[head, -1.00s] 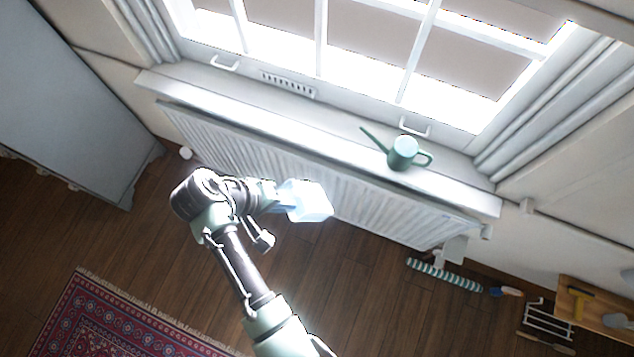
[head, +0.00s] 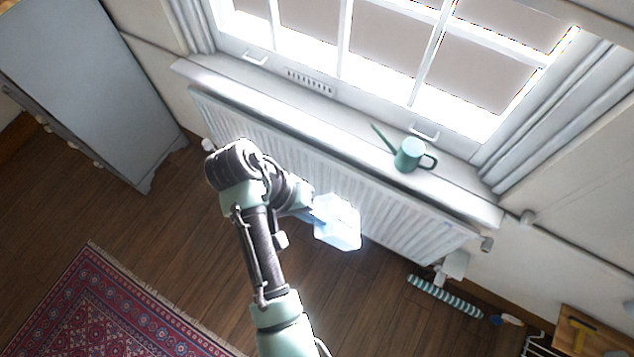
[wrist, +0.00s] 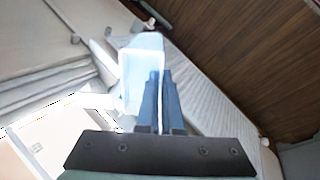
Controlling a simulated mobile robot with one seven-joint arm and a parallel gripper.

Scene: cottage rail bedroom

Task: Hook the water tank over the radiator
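The water tank (head: 338,224) is a pale blue, see-through box. My gripper (head: 312,212) is shut on it and holds it in the air in front of the radiator. In the wrist view the tank (wrist: 142,75) lies at the fingers (wrist: 160,100). The white ribbed radiator (head: 410,215) runs along the wall under the window sill, and it also shows in the wrist view (wrist: 205,100). The tank overlaps the radiator's front in the head view; I cannot tell whether they touch. My arm hides part of the radiator.
A green watering can (head: 409,155) stands on the white window sill (head: 300,110), which juts out above the radiator. A grey cabinet (head: 90,80) is at left. A red rug (head: 110,310) and a striped roll (head: 445,296) lie on the floor. A wooden stand (head: 590,335) is at lower right.

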